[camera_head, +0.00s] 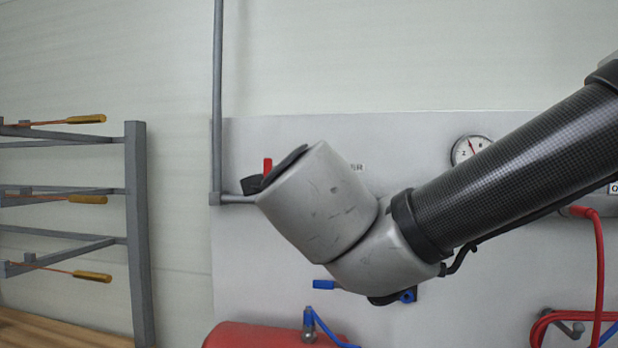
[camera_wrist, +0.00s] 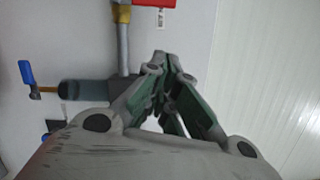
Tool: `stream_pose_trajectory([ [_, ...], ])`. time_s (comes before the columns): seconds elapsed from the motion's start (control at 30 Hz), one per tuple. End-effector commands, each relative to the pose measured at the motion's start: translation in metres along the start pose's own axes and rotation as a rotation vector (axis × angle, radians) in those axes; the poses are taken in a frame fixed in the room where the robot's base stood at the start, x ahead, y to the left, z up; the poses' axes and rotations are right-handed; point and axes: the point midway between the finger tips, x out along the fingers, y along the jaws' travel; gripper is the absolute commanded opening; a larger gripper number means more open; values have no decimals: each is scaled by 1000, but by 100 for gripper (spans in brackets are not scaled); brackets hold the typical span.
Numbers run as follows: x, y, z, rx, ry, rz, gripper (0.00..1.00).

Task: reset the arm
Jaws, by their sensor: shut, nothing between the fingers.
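My gripper (camera_wrist: 163,60) shows in the wrist view, its fingers drawn together at the tips with nothing between them. It is in front of a pale panel with pipes. In the head view my arm reaches in from the right, and its wrist part covers the middle of the panel. The gripper's fingers are hidden there behind the arm.
A grey panel (camera_head: 450,285) carries a round gauge (camera_head: 470,150), a red-handled valve (camera_head: 267,167), a blue handle (camera_head: 324,284) and a red hose (camera_head: 600,260). A red tank (camera_head: 255,336) stands below. A grey rack (camera_head: 138,230) with orange-handled rods is at left.

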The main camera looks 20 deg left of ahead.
Motion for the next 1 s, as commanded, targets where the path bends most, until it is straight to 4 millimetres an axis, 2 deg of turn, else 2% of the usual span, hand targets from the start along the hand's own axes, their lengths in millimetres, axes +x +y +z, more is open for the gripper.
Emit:
stream_pose_trajectory([
  [0.27, -4, 0, 0, 49, 1, -1, 0],
  [0.37, -3, 2, -4, 226, 14, 10, 0],
  [0.47, 1, 27, -35, 576, 143, 72, 0],
  [0.5, 1, 45, -55, 747, 234, 96, 0],
  [0.57, -7, 65, -92, 1029, 396, 104, 0],
  [0.6, -12, 75, -126, 1220, 523, 76, 0],
  [0.73, -37, 95, -234, 1724, 908, -138, 0],
  [0.8, -59, 103, -289, 1961, 1101, -322, 0],
  [0.87, -84, 110, -334, 2150, 1260, -523, 0],
  [0.9, -104, 114, -362, 2270, 1361, -683, 0],
  [0.97, -138, 120, -401, 2436, 1501, -962, 0],
  [1.0, -163, 124, -424, -2418, -1511, 1128, 0],
])
